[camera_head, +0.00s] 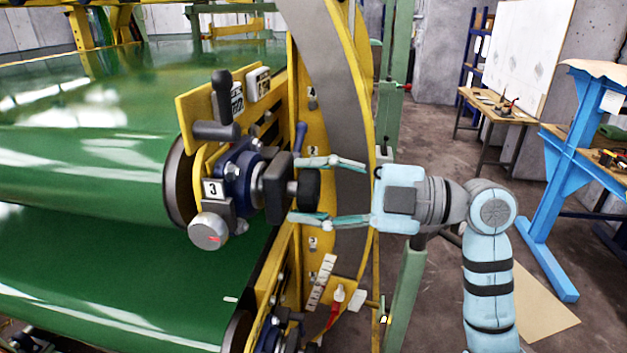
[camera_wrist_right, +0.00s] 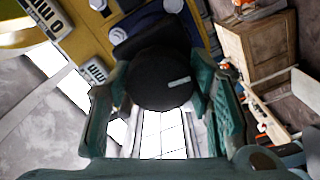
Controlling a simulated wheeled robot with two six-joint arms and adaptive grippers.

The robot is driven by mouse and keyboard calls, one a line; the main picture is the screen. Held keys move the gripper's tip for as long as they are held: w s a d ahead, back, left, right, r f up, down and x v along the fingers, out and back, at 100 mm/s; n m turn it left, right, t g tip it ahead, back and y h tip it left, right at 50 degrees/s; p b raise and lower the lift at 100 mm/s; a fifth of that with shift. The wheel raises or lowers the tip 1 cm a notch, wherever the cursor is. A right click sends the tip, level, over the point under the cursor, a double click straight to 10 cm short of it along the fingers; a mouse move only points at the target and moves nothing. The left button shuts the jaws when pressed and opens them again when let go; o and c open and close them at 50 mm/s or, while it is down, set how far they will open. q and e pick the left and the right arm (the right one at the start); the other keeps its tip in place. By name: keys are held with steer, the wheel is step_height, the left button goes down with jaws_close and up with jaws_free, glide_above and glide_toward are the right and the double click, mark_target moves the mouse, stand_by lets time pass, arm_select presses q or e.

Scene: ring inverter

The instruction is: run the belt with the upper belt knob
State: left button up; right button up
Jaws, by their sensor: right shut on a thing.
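The upper belt knob (camera_head: 310,188) is a black round knob at the right end of a dark blue and black drive unit, beside the label 3. My right gripper (camera_head: 297,190) comes in from the right, with one finger above the knob and one below, shut on it. In the right wrist view the knob (camera_wrist_right: 158,82) is a dark disc with a pale mark, between the two teal fingers of the gripper (camera_wrist_right: 160,72). The green belt (camera_head: 90,170) runs off to the left. My left gripper is not in view.
A yellow plate with black handles (camera_head: 222,95) stands above the drive unit. A large yellow and grey ring (camera_head: 345,110) rises just behind the fingers. A grey round knob (camera_head: 208,231) sticks out at the lower left. A blue bench (camera_head: 570,150) stands at right.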

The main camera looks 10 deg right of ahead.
steer(key=shift+n, duration=1.1)
steer(key=shift+p, duration=0.3)
steer(key=o, duration=1.2)
steer(key=v, duration=1.2)
